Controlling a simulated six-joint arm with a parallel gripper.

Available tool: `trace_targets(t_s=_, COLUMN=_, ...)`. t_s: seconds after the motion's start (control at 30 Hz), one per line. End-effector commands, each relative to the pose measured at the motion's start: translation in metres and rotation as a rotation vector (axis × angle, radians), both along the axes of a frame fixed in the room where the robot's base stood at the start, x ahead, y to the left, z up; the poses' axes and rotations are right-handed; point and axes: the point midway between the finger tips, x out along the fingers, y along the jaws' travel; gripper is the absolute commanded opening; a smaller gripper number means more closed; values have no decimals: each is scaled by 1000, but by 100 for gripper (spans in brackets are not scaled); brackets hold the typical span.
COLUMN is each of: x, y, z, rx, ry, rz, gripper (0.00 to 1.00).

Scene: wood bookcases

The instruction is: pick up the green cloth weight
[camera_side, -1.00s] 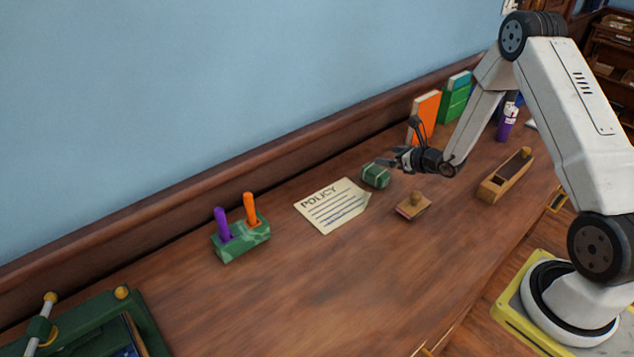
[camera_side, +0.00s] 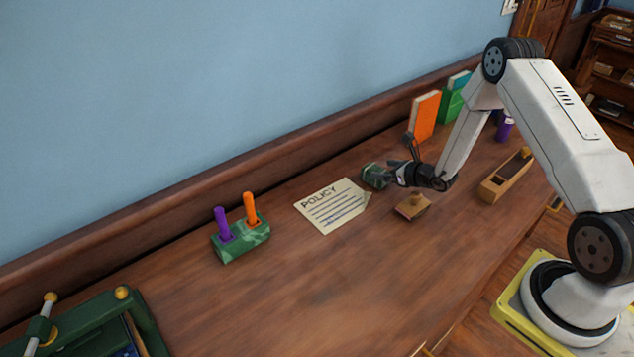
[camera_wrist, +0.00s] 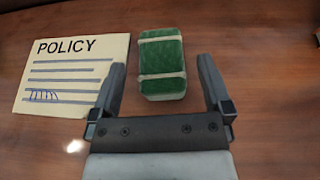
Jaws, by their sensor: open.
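The green cloth weight (camera_side: 374,176) is a small green block with pale bands, lying on the wooden desk just right of the policy sheet. In the wrist view the weight (camera_wrist: 162,62) sits ahead of my gripper (camera_wrist: 163,75), its near part lying between the two spread fingers with a gap on each side. In the side view my gripper (camera_side: 391,173) is low over the desk at the weight's right side, and its fingers partly cover the weight. My gripper is open and holds nothing.
The policy sheet (camera_side: 331,205) lies left of the weight. A wooden stamp (camera_side: 412,207) stands close in front of my gripper. An orange book (camera_side: 424,116) stands behind, a wooden tray (camera_side: 506,176) lies right, and a green pen holder (camera_side: 241,243) is left. The front desk area is clear.

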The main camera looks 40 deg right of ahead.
Motion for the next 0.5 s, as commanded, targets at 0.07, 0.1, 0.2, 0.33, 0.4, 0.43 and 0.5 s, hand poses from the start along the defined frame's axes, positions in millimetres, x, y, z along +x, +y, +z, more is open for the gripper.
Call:
trace_targets(t_s=0.07, x=8, y=1, z=-4, rx=0, ry=0, rz=1, gripper=100)
trace_targets(t_s=0.1, x=13, y=2, z=-6, rx=0, ry=0, rz=2, gripper=100)
trace_targets(t_s=0.2, x=23, y=3, z=-10, rx=0, ry=0, rz=2, gripper=100)
trace_targets(t_s=0.33, x=32, y=3, z=-14, rx=1, ry=1, rz=2, gripper=100)
trace_targets(t_s=0.4, x=36, y=3, z=-15, rx=0, ry=1, rz=1, gripper=100)
trace_targets(t_s=0.43, x=37, y=4, z=-16, rx=0, ry=1, rz=1, gripper=100)
trace_targets(t_s=0.5, x=38, y=4, z=-16, rx=0, ry=1, rz=1, gripper=100)
